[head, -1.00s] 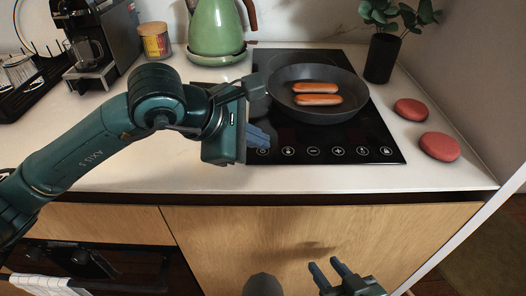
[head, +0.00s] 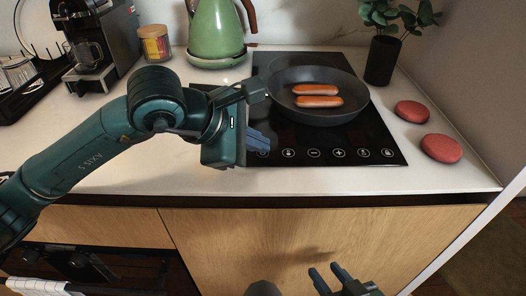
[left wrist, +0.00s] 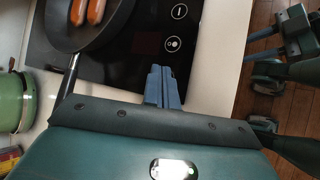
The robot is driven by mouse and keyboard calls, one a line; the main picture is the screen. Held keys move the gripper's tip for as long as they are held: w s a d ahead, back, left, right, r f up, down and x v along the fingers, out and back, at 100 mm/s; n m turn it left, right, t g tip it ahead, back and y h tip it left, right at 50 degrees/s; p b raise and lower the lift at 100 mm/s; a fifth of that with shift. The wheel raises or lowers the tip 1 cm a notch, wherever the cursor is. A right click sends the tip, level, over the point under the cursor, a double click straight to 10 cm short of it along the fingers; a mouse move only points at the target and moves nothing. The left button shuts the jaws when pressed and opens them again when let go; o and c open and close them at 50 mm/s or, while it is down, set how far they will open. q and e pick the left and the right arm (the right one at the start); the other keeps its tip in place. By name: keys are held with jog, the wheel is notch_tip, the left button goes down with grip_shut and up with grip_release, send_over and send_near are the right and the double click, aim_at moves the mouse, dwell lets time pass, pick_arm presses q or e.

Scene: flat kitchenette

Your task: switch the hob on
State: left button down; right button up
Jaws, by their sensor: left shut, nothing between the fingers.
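The black glass hob (head: 292,140) is set in the white counter, with a row of touch icons along its front edge. The leftmost icon is at the tips of my left gripper (head: 262,145) and mostly covered by them. The gripper is shut and empty, low over the hob's front left corner; I cannot tell whether it touches the glass. In the left wrist view, its closed fingers (left wrist: 163,84) show beside the hob's icons (left wrist: 175,28). My right gripper (head: 328,279) is open and empty, low in front of the cabinet.
A dark pan (head: 345,115) with two sausages (head: 317,101) sits on the hob, its handle partly behind my left gripper. A green kettle (head: 216,35) stands behind left. Two red discs (head: 441,148) and a plant pot (head: 382,58) are at right. The front counter strip is clear.

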aim_at(257, 156)
pick_arm(q)
jog(key=shift+r, duration=0.7)
jog(key=shift+r, duration=0.1)
jog(key=shift+r+p, duration=1.3)
jog(key=shift+r, duration=1.6)
